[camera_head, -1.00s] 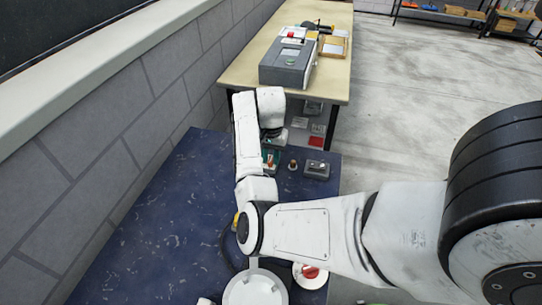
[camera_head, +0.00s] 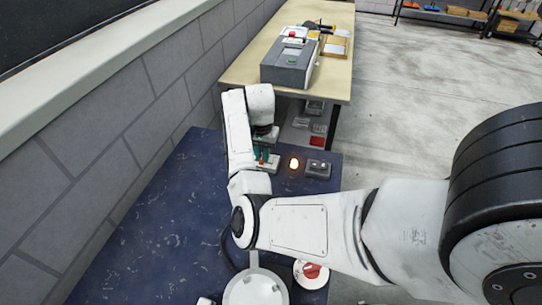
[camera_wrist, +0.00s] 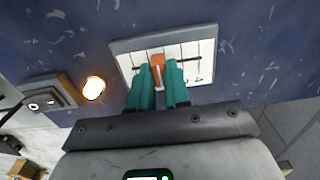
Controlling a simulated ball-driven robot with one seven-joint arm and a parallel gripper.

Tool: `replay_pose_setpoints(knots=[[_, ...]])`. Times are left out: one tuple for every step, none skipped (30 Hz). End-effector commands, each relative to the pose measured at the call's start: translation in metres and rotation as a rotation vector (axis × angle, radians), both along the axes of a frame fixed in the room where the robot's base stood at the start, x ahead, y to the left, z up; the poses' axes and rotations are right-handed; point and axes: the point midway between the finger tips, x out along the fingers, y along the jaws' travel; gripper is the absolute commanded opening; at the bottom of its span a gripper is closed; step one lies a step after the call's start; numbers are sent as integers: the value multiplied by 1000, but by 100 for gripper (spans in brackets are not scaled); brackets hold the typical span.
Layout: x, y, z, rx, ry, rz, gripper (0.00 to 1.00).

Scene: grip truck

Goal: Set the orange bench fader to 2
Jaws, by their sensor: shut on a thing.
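The orange bench fader (camera_wrist: 156,62) stands in the slot of a pale panel (camera_wrist: 205,42) on the blue bench, seen in the wrist view. My gripper (camera_wrist: 159,72) has teal fingers on either side of the orange knob and is shut on it. The slot shows as a dark line to the right of the fingers. The scale marks are too small to read, and the fingers hide part of the panel. In the head view the panel (camera_head: 272,168) is partly hidden by my arm.
A small round lamp (camera_wrist: 93,87) glows beside the panel; it also shows in the head view (camera_head: 294,163). A grey box with buttons (camera_head: 318,169) stands right of it. A red-knobbed white dial (camera_head: 311,272) is nearer. A wall runs along the left.

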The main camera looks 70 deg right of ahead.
Motion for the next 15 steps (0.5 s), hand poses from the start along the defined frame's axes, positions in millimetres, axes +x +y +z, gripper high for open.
replay_pose_setpoints(knots=[[6,0,0,0,-1,3,0],[8,0,0,-1,-1,3,0],[9,0,0,-2,-1,2,0],[8,0,0,-2,0,1,0],[8,0,0,-2,0,1,0],[8,0,0,-2,1,1,0],[8,0,0,-2,1,1,0],[7,0,0,-2,1,1,0],[7,0,0,-2,1,1,0],[7,0,0,-2,1,0,19],[7,0,0,-2,1,0,22],[7,0,0,-2,1,0,26],[7,0,0,-2,1,0,28],[7,0,0,-2,1,0,31],[7,0,0,-2,1,0,35]])
